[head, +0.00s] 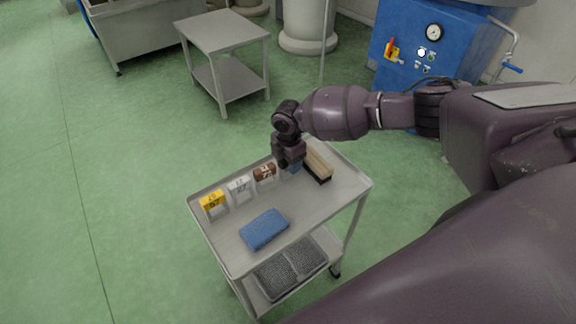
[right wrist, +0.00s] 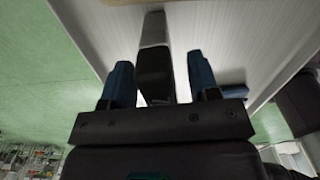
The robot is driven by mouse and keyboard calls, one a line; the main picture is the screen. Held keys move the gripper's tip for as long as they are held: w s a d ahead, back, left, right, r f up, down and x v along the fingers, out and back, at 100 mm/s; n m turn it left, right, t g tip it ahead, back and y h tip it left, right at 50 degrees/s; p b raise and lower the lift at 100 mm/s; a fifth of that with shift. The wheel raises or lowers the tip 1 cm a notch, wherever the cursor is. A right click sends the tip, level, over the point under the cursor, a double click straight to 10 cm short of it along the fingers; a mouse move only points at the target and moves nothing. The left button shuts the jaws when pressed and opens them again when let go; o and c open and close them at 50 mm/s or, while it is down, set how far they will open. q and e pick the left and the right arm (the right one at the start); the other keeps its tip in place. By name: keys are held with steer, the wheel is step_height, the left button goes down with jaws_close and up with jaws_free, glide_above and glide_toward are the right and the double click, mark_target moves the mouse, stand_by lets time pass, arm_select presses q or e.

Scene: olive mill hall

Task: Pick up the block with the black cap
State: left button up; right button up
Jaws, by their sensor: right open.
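My right gripper (head: 292,167) points down over the back edge of the grey cart's top (head: 327,204). In the right wrist view its two blue fingers (right wrist: 160,87) are apart. Between them is a block with a black cap (right wrist: 154,75) and a light grey body, with a gap to the finger on each side. In the head view the gripper hides this block. To its left a brown-capped block (head: 265,173), a white-capped block (head: 239,186) and a yellow-capped block (head: 213,201) stand in a row. My left gripper is not in view.
A wooden brush (head: 319,163) with dark bristles lies close to the right of my gripper. A blue cloth or pad (head: 264,229) lies near the cart's front. The cart's top has a raised rim. Its lower shelf holds grey mesh items (head: 291,269). Another table (head: 222,31) stands behind.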

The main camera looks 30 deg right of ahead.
steer(key=shift+f, duration=0.3)
steer(key=shift+c, duration=0.3)
steer(key=c, duration=0.9)
steer(key=shift+r, duration=0.1)
jaws_close()
steer(key=shift+r, duration=0.1)
